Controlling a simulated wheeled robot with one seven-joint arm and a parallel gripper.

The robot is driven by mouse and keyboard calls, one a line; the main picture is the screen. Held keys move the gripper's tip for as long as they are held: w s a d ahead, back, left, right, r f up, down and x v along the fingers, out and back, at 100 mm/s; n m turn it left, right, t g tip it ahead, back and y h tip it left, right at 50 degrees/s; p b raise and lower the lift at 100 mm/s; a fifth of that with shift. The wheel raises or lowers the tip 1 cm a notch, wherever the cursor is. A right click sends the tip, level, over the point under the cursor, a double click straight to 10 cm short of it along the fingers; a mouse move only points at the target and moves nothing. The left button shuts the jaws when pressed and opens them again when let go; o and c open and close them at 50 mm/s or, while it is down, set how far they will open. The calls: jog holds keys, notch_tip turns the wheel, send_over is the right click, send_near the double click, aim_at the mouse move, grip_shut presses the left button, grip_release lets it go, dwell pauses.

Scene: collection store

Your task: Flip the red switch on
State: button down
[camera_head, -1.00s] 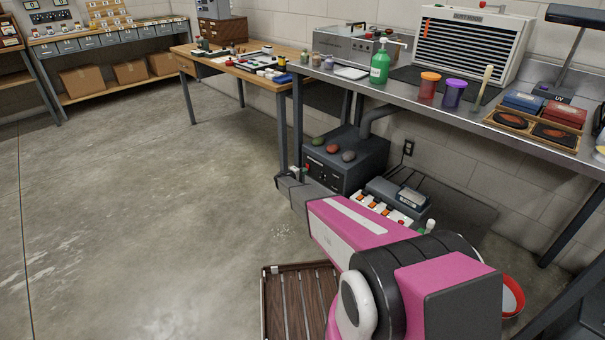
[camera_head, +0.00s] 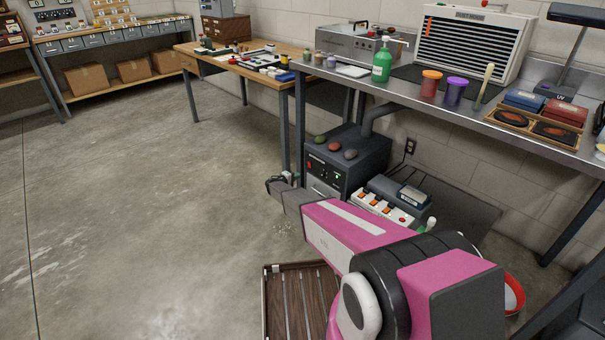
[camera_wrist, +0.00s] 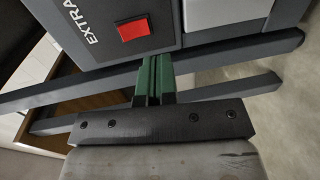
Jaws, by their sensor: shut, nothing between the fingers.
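The red switch (camera_wrist: 135,29) is a square red rocker on the front panel of a dark grey extractor box (camera_head: 360,160). It also shows small in the head view (camera_head: 310,167), left on that panel. A small green light (camera_head: 337,177) shows to its right. My gripper (camera_wrist: 152,62) is shut and empty, its green finger pads together. In the wrist view the tips lie just below the switch, apart from it in the picture; I cannot tell the gap in depth. In the head view my gripper (camera_head: 280,182) is left of the panel.
A steel bench (camera_head: 400,88) with bottles and jars stands above. Floor to the left is clear.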

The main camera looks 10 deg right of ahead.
jog(key=v, duration=0.3)
jog(key=f+v, duration=0.1)
jog(key=v, duration=0.1)
jog(key=shift+s+a+f, duration=0.15)
jog(key=shift+s+a, duration=0.15)
jog(key=shift+a, duration=0.1)
jog(key=s+d+r+m+g+y, duration=0.25)
jog(key=s+d+r, duration=0.2)
jog(key=s, duration=0.45)
jog(key=s+d+r+m+g+y, duration=0.1)
jog(key=s+d+r+g, duration=0.25)
jog(key=s+r, duration=0.35)
jog(key=s+d+r+m+g+y, duration=0.15)
jog(key=s+d+r, duration=0.3)
jog(key=s, duration=0.55)
jog(key=s+a+r+m+g+y, duration=0.1)
jog(key=s+r+y, duration=0.3)
jog(key=s, duration=0.8)
jog(key=s+a+r+m+g+y, duration=0.1)
jog(key=s+r+y, duration=0.3)
jog(key=s+r, duration=0.5)
jog(key=s, duration=0.3)
jog(key=shift+s, duration=0.25)
